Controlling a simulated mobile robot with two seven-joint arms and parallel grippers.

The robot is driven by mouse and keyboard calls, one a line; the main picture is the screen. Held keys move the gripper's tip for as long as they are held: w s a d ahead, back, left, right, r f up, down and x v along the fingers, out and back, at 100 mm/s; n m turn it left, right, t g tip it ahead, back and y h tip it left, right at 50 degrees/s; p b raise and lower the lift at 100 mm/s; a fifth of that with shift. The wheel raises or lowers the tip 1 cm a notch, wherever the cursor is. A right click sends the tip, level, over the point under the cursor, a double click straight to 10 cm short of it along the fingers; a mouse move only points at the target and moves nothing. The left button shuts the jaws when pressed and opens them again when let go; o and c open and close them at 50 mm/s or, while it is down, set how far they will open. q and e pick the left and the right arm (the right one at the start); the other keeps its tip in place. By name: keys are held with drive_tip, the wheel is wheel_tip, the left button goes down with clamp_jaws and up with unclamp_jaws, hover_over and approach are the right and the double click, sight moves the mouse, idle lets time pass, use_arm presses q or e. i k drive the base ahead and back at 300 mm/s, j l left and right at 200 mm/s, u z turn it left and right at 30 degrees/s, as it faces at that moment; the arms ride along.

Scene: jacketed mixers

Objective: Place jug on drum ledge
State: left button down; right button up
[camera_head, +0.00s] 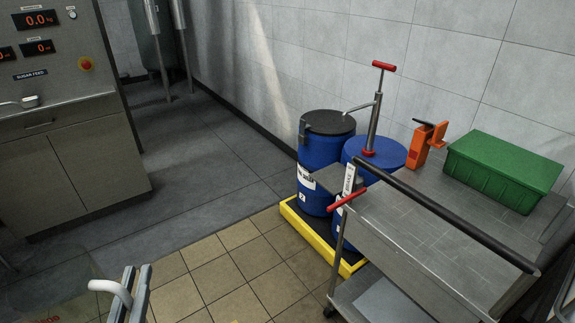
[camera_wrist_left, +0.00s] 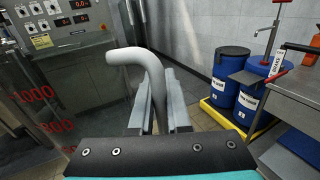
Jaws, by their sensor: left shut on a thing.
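My left gripper (camera_head: 133,285) is at the bottom left of the head view, shut on the pale curved handle of the jug (camera_head: 110,288). The handle also shows between the fingers in the left wrist view (camera_wrist_left: 152,75). The jug body is clear, with red scale marks at the left of the wrist view; its outline is hard to make out. The drum ledge (camera_head: 338,179) is a small grey shelf at the front of the blue drums (camera_head: 318,165), with a red-handled bar beside it. It is well to the right of the jug. My right gripper is not in view.
The drums stand on a yellow-edged pallet (camera_head: 318,245). A steel trolley (camera_head: 410,220) with a black push bar, a green crate (camera_head: 503,170) and an orange tool (camera_head: 426,145) stands to the right. A control cabinet (camera_head: 75,150) is at left. Open tiled floor lies between.

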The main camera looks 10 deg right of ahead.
sight(340, 180)
drive_tip(key=i+j+z, duration=0.1)
drive_tip(key=i+z, duration=0.2)
drive_tip(key=z, duration=0.2)
drive_tip(key=i+j+z, duration=0.15)
drive_tip(key=z, duration=0.3)
drive_tip(key=i+j+z, duration=0.3)
drive_tip(key=z, duration=0.2)
drive_tip(key=i+j+z, duration=0.4)
drive_tip(key=j+z, duration=0.2)
drive_tip(key=i+j+z, duration=0.1)
drive_tip(key=j+z, duration=0.2)
drive_tip(key=j, duration=0.15)
drive_tip(key=i+j+z, duration=0.1)
drive_tip(key=j+z, duration=0.2)
drive_tip(key=j, duration=0.1)
